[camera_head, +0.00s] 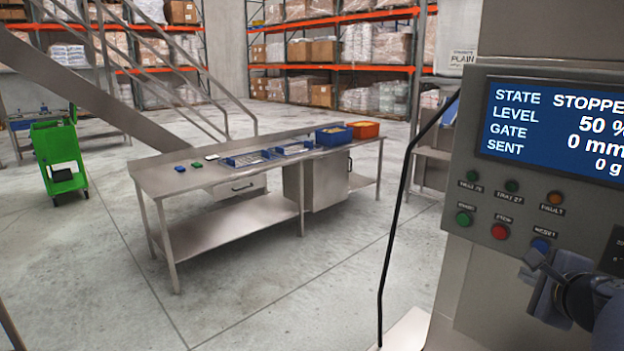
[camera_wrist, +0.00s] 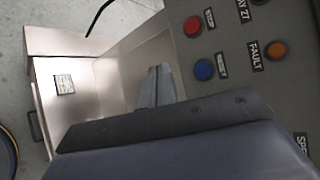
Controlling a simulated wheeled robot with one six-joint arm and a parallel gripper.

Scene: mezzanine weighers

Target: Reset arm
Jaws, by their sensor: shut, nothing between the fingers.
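My gripper (camera_head: 532,264) is at the lower right of the head view, in front of the control panel (camera_head: 470,150) and just below its blue button (camera_head: 541,245). Its fingers are together and hold nothing. In the wrist view my gripper (camera_wrist: 157,72) points up the picture, left of the blue button (camera_wrist: 204,70); I cannot tell whether it touches the panel. The red button (camera_head: 500,231) and green button (camera_head: 463,218) are left of the blue one. The panel's screen (camera_head: 550,120) reads STOPPED, level 50 %, gate 0 mm, sent 0 g.
A steel table (camera_head: 158,182) with blue trays (camera_head: 248,160), a blue bin (camera_head: 333,136) and an orange bin (camera_head: 364,130) stands mid-room. A green cart (camera_head: 60,150) is at the left. A black cable (camera_head: 396,220) hangs beside the panel. The floor before the table is clear.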

